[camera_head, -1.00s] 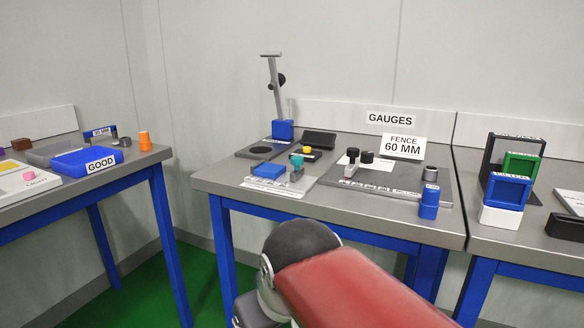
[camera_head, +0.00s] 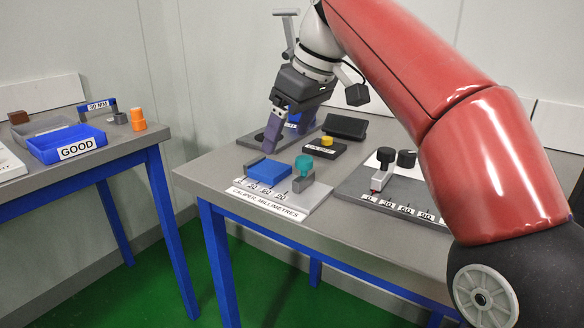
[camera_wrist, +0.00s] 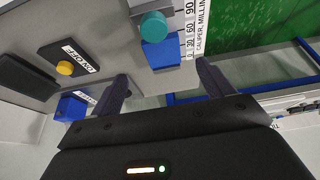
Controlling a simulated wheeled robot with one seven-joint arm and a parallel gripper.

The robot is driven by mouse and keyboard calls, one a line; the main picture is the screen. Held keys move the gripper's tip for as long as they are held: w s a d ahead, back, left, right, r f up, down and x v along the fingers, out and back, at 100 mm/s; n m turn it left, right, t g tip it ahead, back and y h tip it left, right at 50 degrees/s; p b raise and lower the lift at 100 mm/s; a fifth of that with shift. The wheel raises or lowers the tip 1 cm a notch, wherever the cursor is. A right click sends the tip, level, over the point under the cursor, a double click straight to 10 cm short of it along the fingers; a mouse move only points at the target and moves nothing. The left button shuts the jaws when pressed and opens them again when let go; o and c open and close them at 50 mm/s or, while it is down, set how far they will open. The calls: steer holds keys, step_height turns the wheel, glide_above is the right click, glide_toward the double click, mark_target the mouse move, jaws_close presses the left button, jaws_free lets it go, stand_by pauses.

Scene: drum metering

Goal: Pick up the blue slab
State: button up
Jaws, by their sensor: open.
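A dark box with a yellow button (camera_head: 327,141) and the stand's blue block (camera_head: 302,122) are close behind. A second grey gauge plate with black knobs (camera_head: 386,156) lies to the right. The blue GOOD tray (camera_head: 66,143) is on the left table, across a floor gap.

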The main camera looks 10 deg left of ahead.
mark_target(274, 169)
steer(key=x, duration=0.2)
steer(key=b+x, duration=0.1)
steer(key=x, duration=0.1)
steer(key=b+x, duration=0.1)
steer(key=x, duration=0.2)
steer(key=shift+s, duration=0.3)
steer(key=c, duration=1.2)
steer(key=shift+o, duration=0.2)
steer(key=shift+r, duration=0.1)
